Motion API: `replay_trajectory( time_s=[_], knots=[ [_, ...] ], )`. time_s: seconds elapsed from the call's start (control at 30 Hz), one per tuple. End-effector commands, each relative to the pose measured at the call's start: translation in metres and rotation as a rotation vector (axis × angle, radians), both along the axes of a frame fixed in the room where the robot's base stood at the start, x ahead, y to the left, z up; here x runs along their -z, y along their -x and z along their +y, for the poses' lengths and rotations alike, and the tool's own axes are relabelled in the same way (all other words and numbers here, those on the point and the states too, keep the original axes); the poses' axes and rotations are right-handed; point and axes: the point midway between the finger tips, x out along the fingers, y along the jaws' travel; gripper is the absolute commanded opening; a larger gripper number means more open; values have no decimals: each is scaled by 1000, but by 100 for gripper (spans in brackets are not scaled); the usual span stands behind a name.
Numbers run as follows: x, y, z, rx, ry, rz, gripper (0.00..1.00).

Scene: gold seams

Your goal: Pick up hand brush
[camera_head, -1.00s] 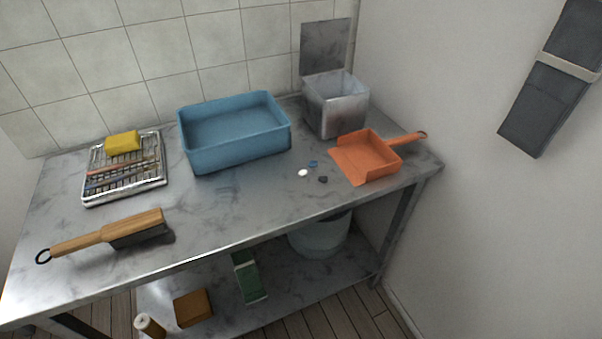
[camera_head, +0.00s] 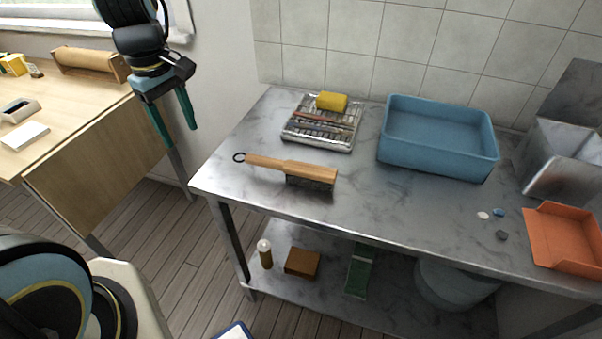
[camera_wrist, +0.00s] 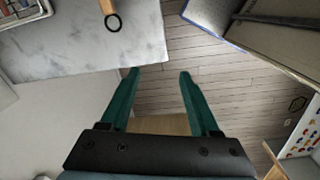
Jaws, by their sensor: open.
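The hand brush (camera_head: 292,168) lies on the grey metal table (camera_head: 262,217), near its left front part. It has a wooden handle with a dark ring at the left end and dark bristles at the right. In the wrist view only the handle end with its ring (camera_wrist: 113,22) shows at the top edge; the bristles are out of that view. My gripper (camera_head: 174,129) has green fingers, spread apart and empty. It hangs left of the table, above and clear of the brush. It also shows in the wrist view (camera_wrist: 158,72), over the floor beside the table corner.
A wire rack (camera_head: 301,139) with a yellow sponge (camera_head: 332,101) stands behind the brush. A blue basin (camera_head: 437,162) and an orange dustpan (camera_head: 564,238) are to the right. A wooden desk (camera_head: 87,112) stands at the left. The tabletop in front of the basin is mostly clear.

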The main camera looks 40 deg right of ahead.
Motion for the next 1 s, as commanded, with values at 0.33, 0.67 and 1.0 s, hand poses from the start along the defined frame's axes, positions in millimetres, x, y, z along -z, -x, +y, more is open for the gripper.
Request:
replay_trajectory(
  time_s=[0.33,0.67,1.0],
  knots=[
    [18,61,-126,-207,-38,20,62],
    [29,92,-164,-291,-48,13,62],
    [74,92,-163,-291,-46,14,62]
  ],
)
